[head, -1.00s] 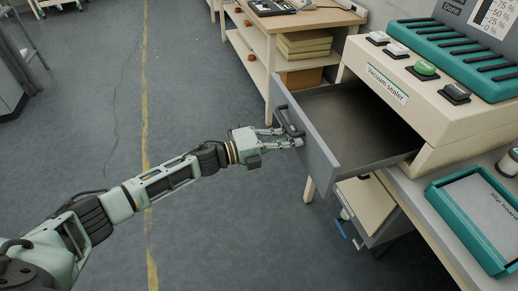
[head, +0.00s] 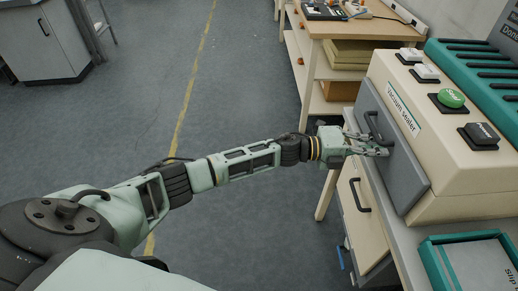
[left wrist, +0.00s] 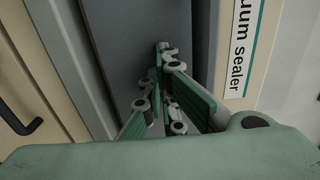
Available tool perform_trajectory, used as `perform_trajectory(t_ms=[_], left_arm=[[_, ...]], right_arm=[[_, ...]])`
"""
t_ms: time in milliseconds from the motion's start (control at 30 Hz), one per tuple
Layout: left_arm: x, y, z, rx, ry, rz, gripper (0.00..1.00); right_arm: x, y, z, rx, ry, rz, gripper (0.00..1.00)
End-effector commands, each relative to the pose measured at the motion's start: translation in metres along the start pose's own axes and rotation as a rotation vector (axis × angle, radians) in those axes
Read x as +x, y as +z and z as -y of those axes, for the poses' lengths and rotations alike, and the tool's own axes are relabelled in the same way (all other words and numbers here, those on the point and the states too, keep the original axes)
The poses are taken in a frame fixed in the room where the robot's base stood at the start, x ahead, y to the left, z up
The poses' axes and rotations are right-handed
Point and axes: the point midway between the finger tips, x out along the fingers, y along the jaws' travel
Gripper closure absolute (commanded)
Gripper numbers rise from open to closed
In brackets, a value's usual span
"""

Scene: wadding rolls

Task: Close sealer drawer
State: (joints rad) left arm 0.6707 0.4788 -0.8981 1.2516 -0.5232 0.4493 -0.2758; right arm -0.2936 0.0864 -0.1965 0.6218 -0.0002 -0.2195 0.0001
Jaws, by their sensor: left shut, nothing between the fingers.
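The vacuum sealer (head: 443,137) is a cream box at the right of the head view. Its grey drawer (head: 398,168) now sits with its front close against the sealer body; any small remaining gap is hard to judge. The drawer has a dark curved handle (head: 376,128). My left gripper (head: 378,146) is shut and empty, its fingertips at the drawer front beside the handle. In the left wrist view the closed fingers (left wrist: 165,85) point at the grey drawer front (left wrist: 130,50), with the sealer label (left wrist: 240,45) to the right. My right gripper is not in view.
A bench cabinet (head: 361,205) with its own handle stands below the sealer. A teal-edged tray (head: 432,262) lies on the bench at lower right. A wooden shelf table (head: 360,30) stands behind. The floor (head: 260,90) to the left is clear.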

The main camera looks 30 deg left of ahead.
Motion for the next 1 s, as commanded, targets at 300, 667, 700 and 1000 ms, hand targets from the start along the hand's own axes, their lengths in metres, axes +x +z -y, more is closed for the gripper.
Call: perform_trajectory(t_ms=[300,667,700,1000], left_arm=[[0.002,0.0,0.003,0.0,-0.007,0.003,1.0],[-0.002,0.002,0.002,-0.001,-0.005,0.002,1.0],[-0.005,0.002,0.001,-0.001,-0.003,0.002,1.0],[-0.089,-0.003,0.005,0.002,-0.008,0.005,1.0]], right_arm=[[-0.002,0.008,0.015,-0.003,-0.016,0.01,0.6],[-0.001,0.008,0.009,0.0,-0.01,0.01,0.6],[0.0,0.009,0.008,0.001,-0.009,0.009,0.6],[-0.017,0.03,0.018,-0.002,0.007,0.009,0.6]])
